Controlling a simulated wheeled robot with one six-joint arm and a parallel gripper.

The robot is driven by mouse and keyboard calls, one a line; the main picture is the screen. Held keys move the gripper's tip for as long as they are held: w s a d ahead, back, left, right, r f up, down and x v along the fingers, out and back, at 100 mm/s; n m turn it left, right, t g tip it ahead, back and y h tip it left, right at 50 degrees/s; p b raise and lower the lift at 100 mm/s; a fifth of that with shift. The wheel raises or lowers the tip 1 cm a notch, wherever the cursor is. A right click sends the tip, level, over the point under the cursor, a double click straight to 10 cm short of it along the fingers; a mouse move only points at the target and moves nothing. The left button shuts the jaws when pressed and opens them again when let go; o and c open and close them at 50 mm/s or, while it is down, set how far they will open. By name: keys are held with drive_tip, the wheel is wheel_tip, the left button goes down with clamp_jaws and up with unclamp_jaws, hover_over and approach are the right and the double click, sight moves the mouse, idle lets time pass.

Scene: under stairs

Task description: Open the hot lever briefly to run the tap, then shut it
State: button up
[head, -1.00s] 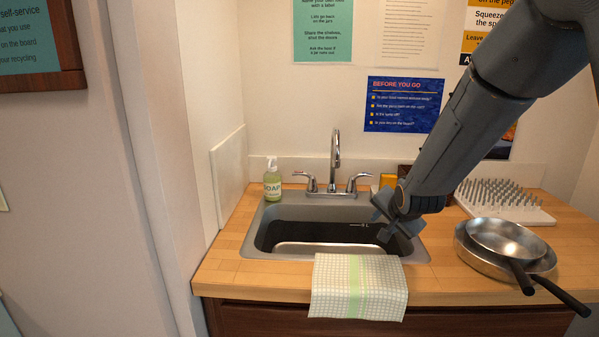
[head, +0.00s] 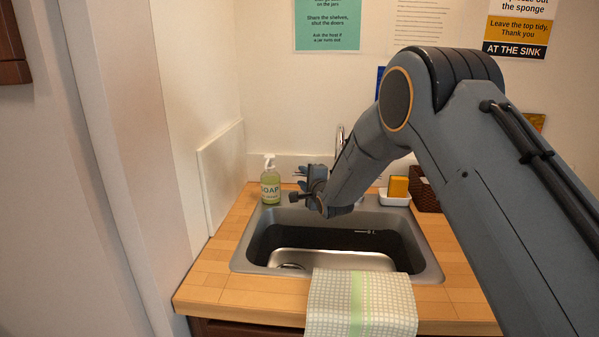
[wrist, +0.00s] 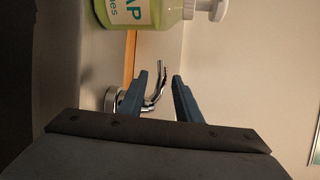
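The chrome left-hand tap lever (wrist: 160,84), the one nearer the soap, shows in the wrist view. Its round base (wrist: 113,100) is left of my fingers, and its curved handle appears in the gap between them. My gripper (wrist: 159,76) is open, and I see no clear contact with the lever. In the head view my gripper (head: 303,181) is over the back left of the sink (head: 418,258), and my wrist hides the levers. Only a bit of the tap spout (head: 340,138) shows behind my arm. No water is visible.
A green soap bottle (head: 270,182) stands close left of my gripper. A checked towel (head: 345,300) hangs over the front edge. A white panel (head: 222,177) stands on the left.

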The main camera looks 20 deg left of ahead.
drive_tip(key=shift+p+x, duration=0.7)
drive_tip(key=shift+x, duration=2.95)
drive_tip(key=shift+c, duration=0.3)
clamp_jaws()
